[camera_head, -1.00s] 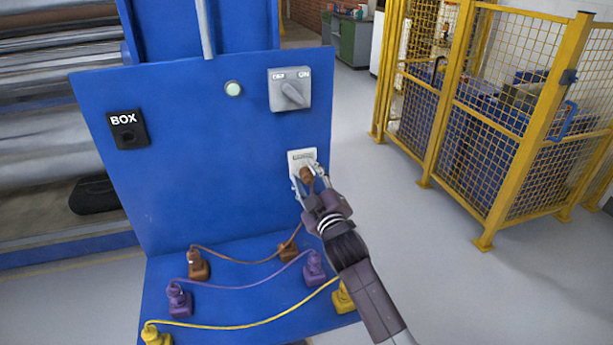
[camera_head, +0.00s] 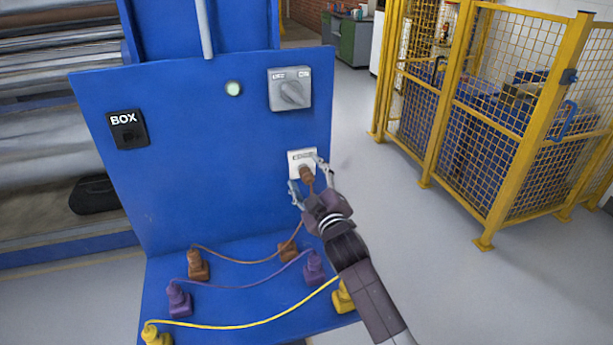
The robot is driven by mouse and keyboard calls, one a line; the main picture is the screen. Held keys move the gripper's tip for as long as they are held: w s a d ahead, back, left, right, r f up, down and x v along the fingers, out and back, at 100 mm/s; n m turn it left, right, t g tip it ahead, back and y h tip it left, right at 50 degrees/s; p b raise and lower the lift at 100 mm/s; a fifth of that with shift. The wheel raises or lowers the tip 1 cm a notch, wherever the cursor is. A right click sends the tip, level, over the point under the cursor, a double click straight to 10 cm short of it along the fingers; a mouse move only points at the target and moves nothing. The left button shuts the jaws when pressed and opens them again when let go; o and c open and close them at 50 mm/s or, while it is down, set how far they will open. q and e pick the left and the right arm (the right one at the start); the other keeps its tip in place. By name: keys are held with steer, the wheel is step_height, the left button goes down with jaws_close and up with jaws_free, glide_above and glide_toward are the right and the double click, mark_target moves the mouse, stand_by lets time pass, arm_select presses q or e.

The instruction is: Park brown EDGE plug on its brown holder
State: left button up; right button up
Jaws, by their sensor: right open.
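The brown EDGE plug (camera_head: 306,174) sits at the white socket (camera_head: 295,158) on the right of the blue upright panel. My right gripper (camera_head: 308,178) is open, with one finger on each side of the plug. Whether the fingers touch it I cannot tell. The brown holder (camera_head: 288,251) stands at the back right of the blue shelf, and a brown cable (camera_head: 245,261) runs past it up toward the plug. The cable's other end is at a brown plug (camera_head: 198,266) on the left of the shelf. My left gripper is not in view.
Purple plugs (camera_head: 179,300) and yellow plugs (camera_head: 155,335) with cables sit in rows nearer the shelf's front. A grey rotary switch (camera_head: 290,90), a round light (camera_head: 233,89) and a BOX socket (camera_head: 127,129) are on the panel. A yellow fence (camera_head: 480,110) stands right.

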steer(key=v, duration=1.2)
